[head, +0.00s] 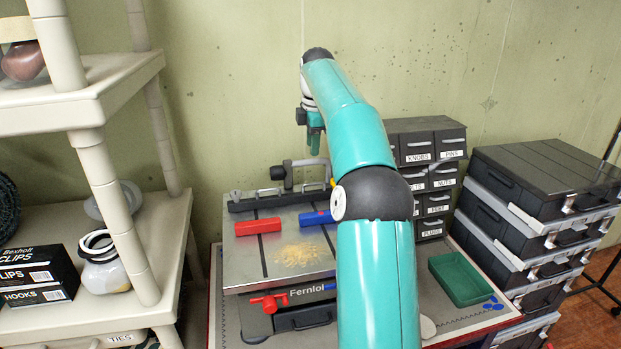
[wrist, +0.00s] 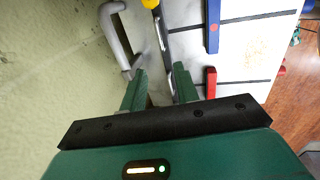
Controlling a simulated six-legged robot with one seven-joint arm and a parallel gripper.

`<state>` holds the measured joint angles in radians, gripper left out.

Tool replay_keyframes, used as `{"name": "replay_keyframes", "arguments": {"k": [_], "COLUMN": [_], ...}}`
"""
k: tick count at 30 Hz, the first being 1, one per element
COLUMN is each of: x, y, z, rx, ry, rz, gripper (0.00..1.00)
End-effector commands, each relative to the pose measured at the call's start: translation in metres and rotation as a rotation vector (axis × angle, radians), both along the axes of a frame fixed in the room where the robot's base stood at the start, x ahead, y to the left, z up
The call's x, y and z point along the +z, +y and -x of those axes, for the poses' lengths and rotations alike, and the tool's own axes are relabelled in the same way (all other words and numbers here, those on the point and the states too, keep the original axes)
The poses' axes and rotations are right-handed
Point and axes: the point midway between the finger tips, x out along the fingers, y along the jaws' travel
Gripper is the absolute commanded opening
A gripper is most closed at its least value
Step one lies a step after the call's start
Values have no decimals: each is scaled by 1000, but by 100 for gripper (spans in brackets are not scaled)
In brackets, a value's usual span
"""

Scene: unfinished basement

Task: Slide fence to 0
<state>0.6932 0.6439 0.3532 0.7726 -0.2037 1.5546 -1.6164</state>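A bench machine with a pale grey slotted top (head: 250,265) stands on the bench; the fence appears to be the dark bar (head: 256,202) along its back edge, with metal levers on it. The bar also shows in the wrist view (wrist: 166,45). A grey bent handle (head: 308,162) rises behind it, and appears in the wrist view (wrist: 117,42). My gripper (head: 314,150) hangs above the back of the machine near this handle. In the wrist view its green fingers (wrist: 160,75) are apart, with nothing clearly held. I cannot read any scale or zero mark.
A red block (head: 257,226) and a blue block (head: 314,218) lie on the top beside sawdust (head: 300,254). Small drawers (head: 418,146), a green tray (head: 460,279) and stacked cases (head: 540,180) stand right. A cream shelf (head: 95,105) stands left; the wall is close behind.

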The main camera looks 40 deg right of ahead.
Motion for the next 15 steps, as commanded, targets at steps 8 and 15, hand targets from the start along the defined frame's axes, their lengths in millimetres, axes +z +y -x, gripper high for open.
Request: {"name": "replay_keyframes", "arguments": {"k": [8,15], "x": [-52,-97], "y": [-3,-7], "z": [-9,-17], "rx": [-1,-1], "ry": [4,3], "rz": [-2,-3], "gripper": [31,31]}}
